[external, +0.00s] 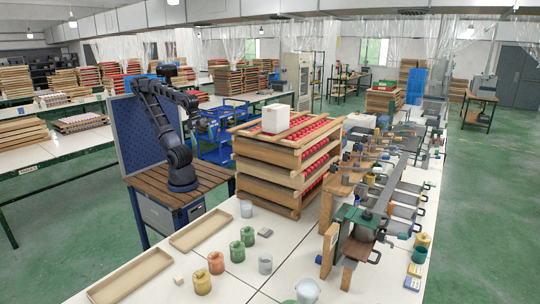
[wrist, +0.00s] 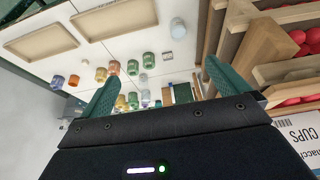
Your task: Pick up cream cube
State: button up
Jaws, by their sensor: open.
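The cream cube (external: 178,281) is a small pale block on the white worktable. It lies at the front left, between a shallow tray and a yellow cup. In the wrist view a tiny pale spot, likely the cream cube (wrist: 85,62), shows below the left tray. My gripper (external: 190,101) is raised well above the table, far from the cube, at the end of my folded arm. In the wrist view my gripper (wrist: 161,72) has its two green fingers wide apart, with nothing held between them.
Two shallow trays (external: 187,243) lie at the table's left edge. Several coloured cups (external: 216,262) stand right of the cube. Stacked wooden trays of red cups (external: 262,170) rise behind, topped by a white box (external: 276,119). A clamp rig (external: 365,225) fills the right side.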

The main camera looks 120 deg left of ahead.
jog(key=c, duration=1)
jog(key=shift+c, duration=0.2)
jog(key=w+d+f+n+g+h, duration=0.1)
jog(key=w+d+n, duration=0.1)
jog(key=w+d, duration=0.4)
jog(key=w+d+n+h, duration=0.15)
jog(key=w+d, duration=0.25)
jog(key=w, duration=0.4)
jog(key=n+g+h, duration=0.2)
jog(key=n+g, duration=0.2)
jog(key=n, duration=0.9)
send_over(179, 277)
jog(key=a, duration=0.3)
notch_tip(179, 277, down, 36)
jog(key=shift+s+d+f, duration=0.1)
jog(key=shift+d+f, duration=0.05)
jog(key=shift+f, duration=0.1)
jog(key=shift+x, duration=2.7)
